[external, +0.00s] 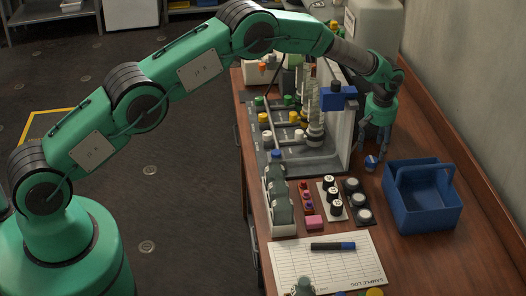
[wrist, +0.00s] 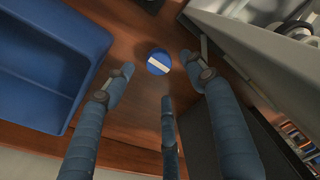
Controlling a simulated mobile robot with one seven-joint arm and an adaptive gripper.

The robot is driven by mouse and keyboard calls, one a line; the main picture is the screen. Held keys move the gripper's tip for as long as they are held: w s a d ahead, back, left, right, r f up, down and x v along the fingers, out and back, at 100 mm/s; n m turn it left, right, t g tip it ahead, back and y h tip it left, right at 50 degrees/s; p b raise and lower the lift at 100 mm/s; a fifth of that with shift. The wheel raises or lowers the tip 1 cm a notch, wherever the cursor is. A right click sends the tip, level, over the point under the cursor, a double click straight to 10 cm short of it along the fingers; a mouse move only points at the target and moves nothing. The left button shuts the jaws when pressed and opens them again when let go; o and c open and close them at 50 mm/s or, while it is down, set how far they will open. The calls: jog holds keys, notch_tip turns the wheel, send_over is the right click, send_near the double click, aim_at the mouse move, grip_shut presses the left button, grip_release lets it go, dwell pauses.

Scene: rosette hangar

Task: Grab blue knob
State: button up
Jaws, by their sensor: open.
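The blue knob (wrist: 159,62) is round with a white stripe across its top and sits on the wooden bench; in the external view it shows small (external: 371,162) between the grey-framed rack and the blue caddy. My gripper (wrist: 158,84) has three blue-grey fingers, spread open and empty. In the wrist view the knob lies between and just past the fingertips, with no finger seen touching it. In the external view my gripper (external: 374,148) points down right above the knob; the exact gap is hard to tell.
A blue caddy with a handle (external: 420,215) stands close to the right of the knob. The rack's light upright panel (external: 341,125) stands close to its left. Dark round-topped items (external: 352,186) lie nearer the camera. The bench (wrist: 120,130) around the knob is bare.

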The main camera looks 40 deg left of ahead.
aim_at(372, 159)
jog(key=shift+w+f, duration=0.15)
jog(key=shift+f, duration=0.7)
jog(key=shift+f, duration=0.1)
jog(key=shift+w+a+f, duration=0.1)
jog(key=shift+f, duration=1.15)
jog(key=shift+w+a+f, duration=0.1)
jog(key=shift+f, duration=1.15)
jog(key=c, duration=1.2)
